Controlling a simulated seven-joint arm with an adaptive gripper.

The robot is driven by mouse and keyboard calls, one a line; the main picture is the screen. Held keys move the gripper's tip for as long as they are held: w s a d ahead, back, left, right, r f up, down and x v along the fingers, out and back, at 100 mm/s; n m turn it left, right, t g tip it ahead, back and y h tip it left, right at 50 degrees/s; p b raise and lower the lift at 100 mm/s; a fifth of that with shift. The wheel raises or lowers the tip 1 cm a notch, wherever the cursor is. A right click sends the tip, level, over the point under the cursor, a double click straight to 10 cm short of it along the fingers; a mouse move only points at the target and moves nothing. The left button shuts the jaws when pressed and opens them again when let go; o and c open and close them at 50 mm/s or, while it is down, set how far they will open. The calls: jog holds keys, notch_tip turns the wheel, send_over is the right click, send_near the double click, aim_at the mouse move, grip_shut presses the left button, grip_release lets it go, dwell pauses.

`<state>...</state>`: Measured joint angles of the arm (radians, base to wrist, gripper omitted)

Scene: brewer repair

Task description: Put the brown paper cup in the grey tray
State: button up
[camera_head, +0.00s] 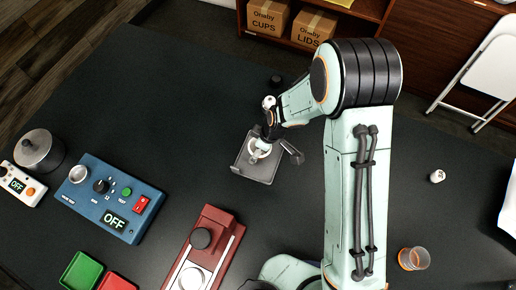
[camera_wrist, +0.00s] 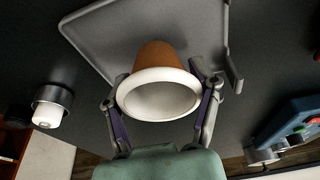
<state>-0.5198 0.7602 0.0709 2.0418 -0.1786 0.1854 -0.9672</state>
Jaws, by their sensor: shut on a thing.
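The brown paper cup (camera_wrist: 158,57) with a white rim is between the two fingers of my gripper (camera_wrist: 160,95) in the wrist view. The fingers are shut on it from both sides, and its open mouth faces the wrist camera. The grey tray (camera_wrist: 105,40) lies behind the cup in that view. In the head view my gripper (camera_head: 266,142) is over the grey tray (camera_head: 255,172), with the cup's white rim (camera_head: 260,149) showing above it. I cannot tell whether the cup's base touches the tray.
A blue control box (camera_head: 95,200), a red device (camera_head: 208,245), a metal pot (camera_head: 38,150), and green (camera_head: 82,270) and red bins are at left and front. An orange clear cup (camera_head: 413,258) and a small white item (camera_head: 437,176) stand at right. The dark table is clear left of the tray.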

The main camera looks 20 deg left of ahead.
aim_at(270, 151)
jog(key=shift+f, duration=0.6)
jog(key=shift+f, duration=0.1)
jog(key=o, duration=0.7)
jog(key=v, duration=1.2)
